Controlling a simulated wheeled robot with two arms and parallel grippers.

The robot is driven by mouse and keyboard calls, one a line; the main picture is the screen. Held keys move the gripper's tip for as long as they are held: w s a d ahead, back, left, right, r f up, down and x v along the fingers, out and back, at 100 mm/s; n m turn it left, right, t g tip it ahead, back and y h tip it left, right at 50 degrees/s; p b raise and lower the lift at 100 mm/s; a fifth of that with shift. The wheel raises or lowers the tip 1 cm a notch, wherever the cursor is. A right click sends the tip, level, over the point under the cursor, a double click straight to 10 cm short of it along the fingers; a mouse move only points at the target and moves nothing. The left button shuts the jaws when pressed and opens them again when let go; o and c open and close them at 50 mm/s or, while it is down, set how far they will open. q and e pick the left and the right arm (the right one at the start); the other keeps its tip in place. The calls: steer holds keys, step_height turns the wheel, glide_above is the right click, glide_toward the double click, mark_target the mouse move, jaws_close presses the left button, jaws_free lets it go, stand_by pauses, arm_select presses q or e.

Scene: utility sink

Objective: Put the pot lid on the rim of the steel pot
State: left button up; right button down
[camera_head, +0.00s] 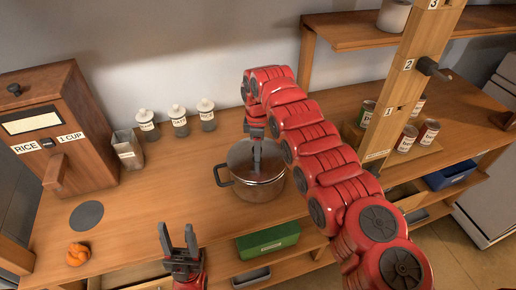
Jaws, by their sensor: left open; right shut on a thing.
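The steel pot (258,190) stands on the wooden counter, its dark side handle pointing left. The pot lid (240,155) is a glossy disc at the pot's mouth, roughly level and lined up with the rim. I cannot tell whether it rests on the rim or is slightly above it. My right gripper (257,160) points down from above, shut on the lid near its middle; its fingers hide the grip point. My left gripper (178,241) is open and empty at the counter's front edge, left of and nearer than the pot.
A rice dispenser (60,120) stands at the left, with a metal canister (128,149) and three lidded jars (180,121) beside it. A dark disc (86,215) and an orange item (77,254) lie at front left. A numbered post (400,85) and cans stand at right.

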steer(key=shift+f+b, duration=0.3)
steer(key=shift+f, duration=0.1)
steer(key=shift+c, duration=1.9)
jaws_free()
steer(key=shift+r, duration=0.25)
step_height(320, 180, up, 5)
steer(key=b, duration=0.2)
steer(key=shift+a+b, duration=0.15)
steer(key=shift+b, duration=0.2)
step_height(320, 180, up, 12)
steer(key=p, duration=1)
